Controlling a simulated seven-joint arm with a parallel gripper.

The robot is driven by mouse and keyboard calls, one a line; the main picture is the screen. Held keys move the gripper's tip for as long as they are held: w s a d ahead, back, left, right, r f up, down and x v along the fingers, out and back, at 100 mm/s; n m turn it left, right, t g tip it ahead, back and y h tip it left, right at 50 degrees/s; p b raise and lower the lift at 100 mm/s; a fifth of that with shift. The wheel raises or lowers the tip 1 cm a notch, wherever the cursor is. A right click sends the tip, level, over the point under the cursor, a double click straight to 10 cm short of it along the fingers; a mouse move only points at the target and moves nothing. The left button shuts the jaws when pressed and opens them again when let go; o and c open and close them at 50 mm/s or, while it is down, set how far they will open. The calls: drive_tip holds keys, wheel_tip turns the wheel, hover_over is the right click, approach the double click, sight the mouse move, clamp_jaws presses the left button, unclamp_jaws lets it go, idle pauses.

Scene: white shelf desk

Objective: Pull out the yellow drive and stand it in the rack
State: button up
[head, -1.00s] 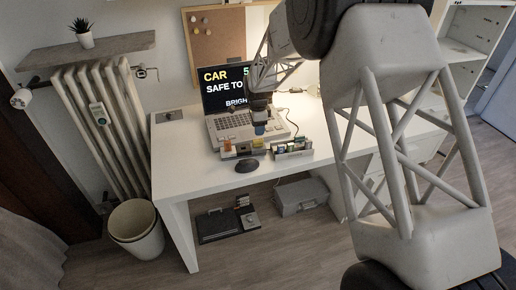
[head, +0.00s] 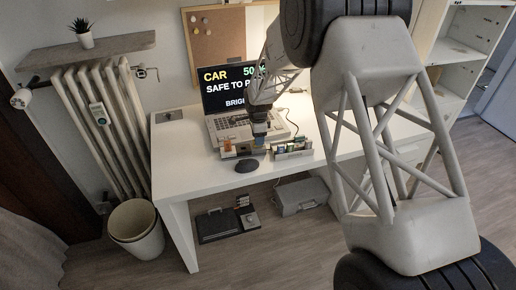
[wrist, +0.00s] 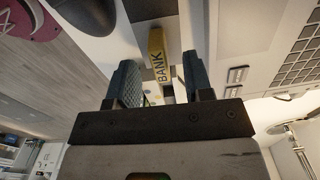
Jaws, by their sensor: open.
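The yellow drive (wrist: 158,62), lettered BANK, shows in the wrist view in the gap between my fingers. My gripper (wrist: 159,78) is open, with one finger on each side of the drive. The finger on the right is close to it, and I cannot tell whether either touches. In the head view my gripper (head: 259,142) is low over the desk in front of the laptop. A low holder with small coloured pieces (head: 292,148) stands right of it, and another low block (head: 229,151) stands left. I cannot tell which of these is the rack.
The open laptop (head: 238,125) stands behind my gripper, its screen lit. A dark mouse (head: 246,166) lies on the desk (head: 190,163) near the front edge. The left part of the desk is mostly clear. A bin (head: 136,229) stands on the floor left.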

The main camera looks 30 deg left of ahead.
drive_tip(key=shift+f, duration=0.95)
clamp_jaws()
